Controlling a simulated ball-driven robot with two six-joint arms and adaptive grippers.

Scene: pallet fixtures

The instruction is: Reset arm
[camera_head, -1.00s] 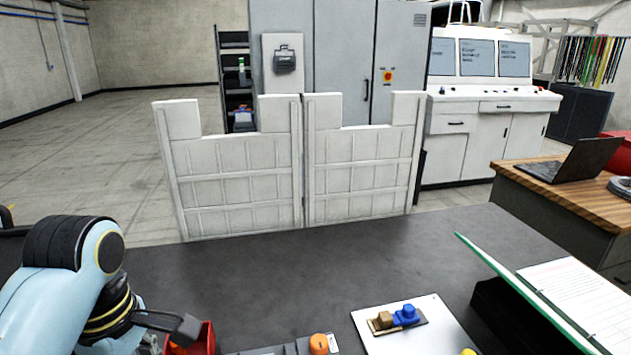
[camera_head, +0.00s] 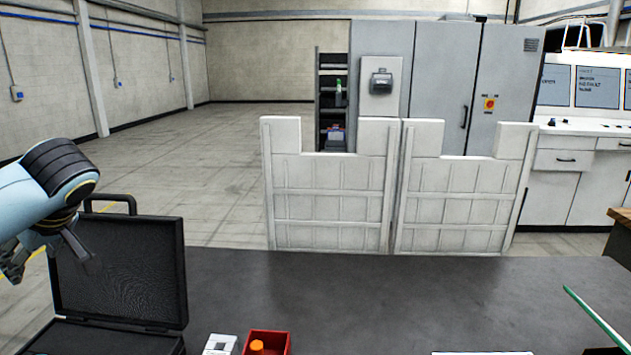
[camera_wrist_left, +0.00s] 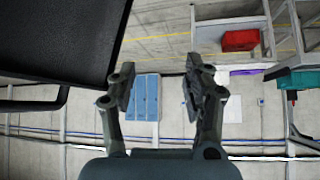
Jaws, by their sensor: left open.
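My left arm comes in from the left edge in the head view. Its gripper (camera_head: 88,258) hangs in front of the open black case, with no object seen in it. In the left wrist view the two fingers of this gripper (camera_wrist_left: 158,86) stand wide apart and empty, with wall and floor behind them. My right gripper is in neither view.
The black case (camera_head: 118,268) stands open close to my left gripper; its dark edge fills the wrist view's upper left. A red bin (camera_head: 280,345) holding an orange-topped piece (camera_head: 257,346) sits at the front edge. The dark tabletop (camera_head: 400,295) is mostly clear behind it.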

